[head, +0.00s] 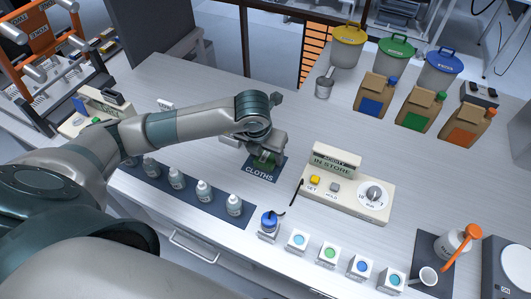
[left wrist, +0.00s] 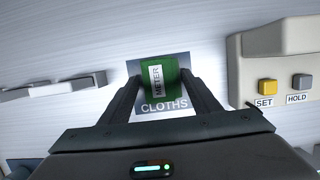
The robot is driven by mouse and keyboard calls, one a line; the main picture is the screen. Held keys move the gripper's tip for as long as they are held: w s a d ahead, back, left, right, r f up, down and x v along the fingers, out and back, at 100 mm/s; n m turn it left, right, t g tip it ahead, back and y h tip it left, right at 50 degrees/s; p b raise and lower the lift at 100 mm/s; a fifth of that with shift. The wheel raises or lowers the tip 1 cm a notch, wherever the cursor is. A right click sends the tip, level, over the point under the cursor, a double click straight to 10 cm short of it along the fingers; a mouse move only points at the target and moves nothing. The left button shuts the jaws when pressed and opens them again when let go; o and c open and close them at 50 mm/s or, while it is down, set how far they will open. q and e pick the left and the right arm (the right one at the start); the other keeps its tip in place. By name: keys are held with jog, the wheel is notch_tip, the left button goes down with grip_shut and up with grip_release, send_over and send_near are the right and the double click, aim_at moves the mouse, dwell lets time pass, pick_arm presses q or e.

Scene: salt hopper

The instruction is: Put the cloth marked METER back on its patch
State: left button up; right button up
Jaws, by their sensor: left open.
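The green cloth with a white METER label (left wrist: 157,79) lies on the dark blue patch marked CLOTHS (left wrist: 166,109). In the head view the cloth (head: 263,163) shows partly under my left gripper, on the patch (head: 262,175). My left gripper (left wrist: 160,88) is open, with its fingers on either side of the cloth. In the head view the left gripper (head: 268,155) is right above the patch and hides part of it. I cannot tell whether the fingers touch the cloth. My right gripper is not in view.
A cream control box (head: 345,195) with SET, HOLD and a dial stands just right of the patch. White bottles (head: 204,190) stand in a row on a dark mat at the front left. Bags (head: 415,108) and lidded buckets (head: 348,45) stand at the back right. Bare table lies behind the patch.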

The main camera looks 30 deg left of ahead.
aim_at(262, 165)
pick_arm(q)
jog(key=shift+r, duration=0.15)
jog(key=shift+s+r+b, duration=0.1)
jog(key=shift+r+b, duration=0.2)
jog(key=b+v, duration=0.3)
jog(key=v, duration=0.8)
jog(key=shift+r, duration=0.15)
